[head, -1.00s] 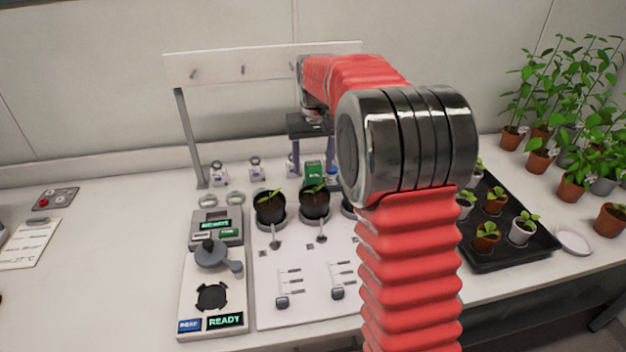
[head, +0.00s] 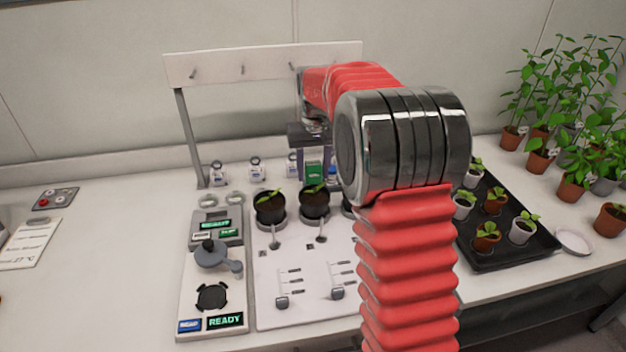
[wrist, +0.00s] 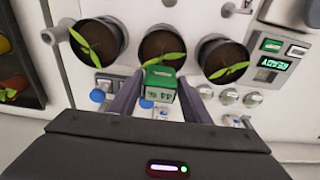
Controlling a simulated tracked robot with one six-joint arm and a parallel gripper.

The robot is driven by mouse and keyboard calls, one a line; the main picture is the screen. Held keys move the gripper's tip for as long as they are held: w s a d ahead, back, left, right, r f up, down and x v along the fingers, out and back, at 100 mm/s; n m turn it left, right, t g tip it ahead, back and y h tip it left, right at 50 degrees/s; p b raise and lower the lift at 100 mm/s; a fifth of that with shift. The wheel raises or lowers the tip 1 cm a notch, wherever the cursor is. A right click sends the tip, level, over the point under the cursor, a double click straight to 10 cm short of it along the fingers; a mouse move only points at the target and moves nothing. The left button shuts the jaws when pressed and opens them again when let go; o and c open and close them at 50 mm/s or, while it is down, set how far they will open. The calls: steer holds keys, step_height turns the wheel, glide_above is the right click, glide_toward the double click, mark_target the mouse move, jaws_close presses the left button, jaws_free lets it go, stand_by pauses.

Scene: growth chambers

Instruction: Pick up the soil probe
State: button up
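A small green box-shaped device with white markings (wrist: 160,85), which I take to be the soil probe, stands behind the middle potted seedling in the wrist view. It also shows in the head view (head: 314,171) beneath my gripper (head: 312,180). In the wrist view my gripper (wrist: 161,80) points down with its two dark fingers apart, one on each side of the green device. The fingers look open, with no clear contact. The device's lower part is hidden.
Dark pots with seedlings (head: 270,207) stand close in front on a white panel. Small blue-and-white bottles (head: 256,168) line the back under a rack with pegs (head: 242,68). A device reading READY (head: 211,297) is left; a black plant tray (head: 510,251) is right.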

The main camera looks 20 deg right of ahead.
steer(key=c, duration=0.9)
steer(key=shift+r, duration=0.15)
step_height(320, 180, up, 18)
steer(key=shift+f, duration=0.15)
steer(key=shift+d, duration=0.1)
stand_by(0.5)
